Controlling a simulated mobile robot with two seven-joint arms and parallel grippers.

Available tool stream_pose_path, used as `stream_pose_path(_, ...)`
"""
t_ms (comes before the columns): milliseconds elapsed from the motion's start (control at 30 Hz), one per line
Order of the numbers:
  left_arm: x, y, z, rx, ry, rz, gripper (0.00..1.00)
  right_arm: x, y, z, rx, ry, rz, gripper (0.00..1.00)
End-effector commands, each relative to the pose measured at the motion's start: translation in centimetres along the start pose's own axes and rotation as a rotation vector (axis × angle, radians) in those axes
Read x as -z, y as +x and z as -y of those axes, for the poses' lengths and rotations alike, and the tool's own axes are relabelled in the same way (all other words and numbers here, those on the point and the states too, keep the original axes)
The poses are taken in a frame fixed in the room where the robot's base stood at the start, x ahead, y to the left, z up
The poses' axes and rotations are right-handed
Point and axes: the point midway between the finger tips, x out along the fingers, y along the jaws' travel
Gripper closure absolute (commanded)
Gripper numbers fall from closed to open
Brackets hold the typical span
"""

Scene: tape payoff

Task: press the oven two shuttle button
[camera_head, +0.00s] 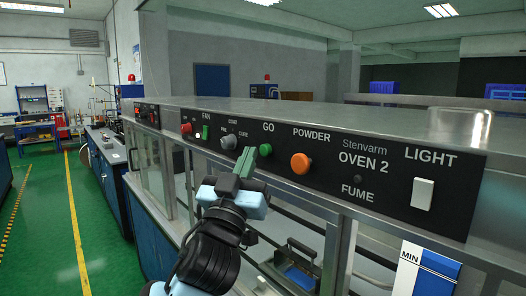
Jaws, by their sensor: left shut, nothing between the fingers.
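The oven two control panel (330,172) is a black strip along the front of a grey metal housing, lettered "Stenvarm OVEN 2". A round green button (265,150) sits under the word GO. An orange button (301,163) sits under POWDER. I can read no label saying "shuttle". My left gripper (246,159) is shut and empty, its green fingertips pointing up towards the panel. The tips appear just left of and below the GO button, between it and a grey selector knob (229,142). I cannot tell whether they touch the panel. My right gripper is out of view.
A white switch (422,193) sits under LIGHT at the right. Below the panel are glazed fronts and a blue tray (300,276). Green floor (50,220) is open at left.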

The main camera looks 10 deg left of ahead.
Motion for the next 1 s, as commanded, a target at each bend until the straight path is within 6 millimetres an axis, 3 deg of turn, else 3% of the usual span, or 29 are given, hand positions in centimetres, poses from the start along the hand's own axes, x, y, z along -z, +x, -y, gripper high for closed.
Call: stream_pose_path(1000, -0.44, 0.61, -0.46, 0.0, 0.0, 0.0, 1.0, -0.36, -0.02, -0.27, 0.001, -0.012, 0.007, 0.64)
